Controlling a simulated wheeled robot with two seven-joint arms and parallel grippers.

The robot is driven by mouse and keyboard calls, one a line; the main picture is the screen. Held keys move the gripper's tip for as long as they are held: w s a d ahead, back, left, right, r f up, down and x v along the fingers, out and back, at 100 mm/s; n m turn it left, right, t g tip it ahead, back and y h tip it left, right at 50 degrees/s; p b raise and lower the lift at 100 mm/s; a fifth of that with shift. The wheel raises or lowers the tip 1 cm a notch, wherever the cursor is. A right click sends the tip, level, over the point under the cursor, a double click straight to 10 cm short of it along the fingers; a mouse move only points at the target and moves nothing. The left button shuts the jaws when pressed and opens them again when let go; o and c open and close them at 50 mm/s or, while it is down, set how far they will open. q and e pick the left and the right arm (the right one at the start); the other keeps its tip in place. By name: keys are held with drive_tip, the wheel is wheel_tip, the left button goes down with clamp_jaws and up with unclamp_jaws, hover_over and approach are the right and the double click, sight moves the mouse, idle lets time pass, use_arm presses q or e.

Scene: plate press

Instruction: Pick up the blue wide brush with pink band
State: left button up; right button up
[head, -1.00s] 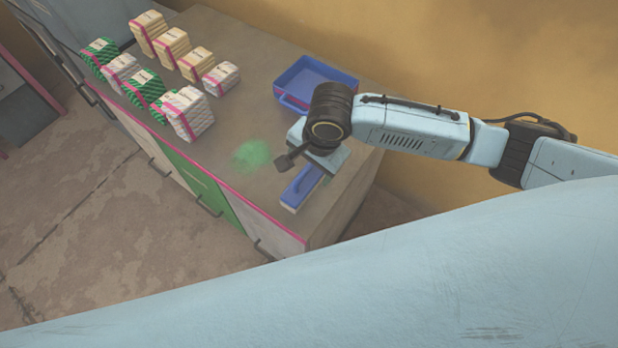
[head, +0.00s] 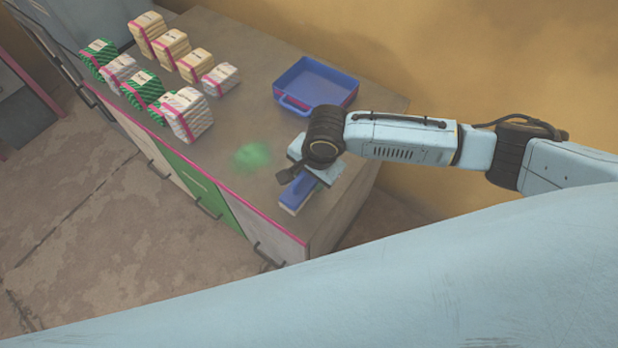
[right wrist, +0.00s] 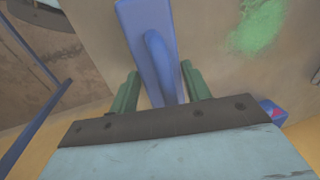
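The blue wide brush (head: 291,198) lies near the front right corner of the cabinet top. My right gripper's body covers part of it in the head view. In the right wrist view the brush (right wrist: 140,18) is a flat blue block with a raised handle (right wrist: 160,55). My right gripper (right wrist: 160,76) is open, its two green fingers on either side of the handle. A gap shows at the left finger; the right finger looks close to the handle. I cannot make out a pink band on the brush. My left gripper is not in view.
A blue tray (head: 312,68) with a pink band stands behind the brush. A green powder patch (head: 252,157) lies to the left. Several striped packets (head: 187,115) stand farther left. The cabinet's front edge (head: 272,226) is close to the brush.

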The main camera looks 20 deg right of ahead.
drive_tip(key=c, duration=0.5)
drive_tip(key=shift+r, duration=0.1)
drive_tip(key=shift+r, duration=0.35)
drive_tip(key=shift+c, duration=0.5)
wheel_tip(320, 180, up, 9)
drive_tip(key=shift+r+p, duration=0.1)
drive_tip(key=shift+p, duration=0.75)
drive_tip(key=shift+c, duration=0.2)
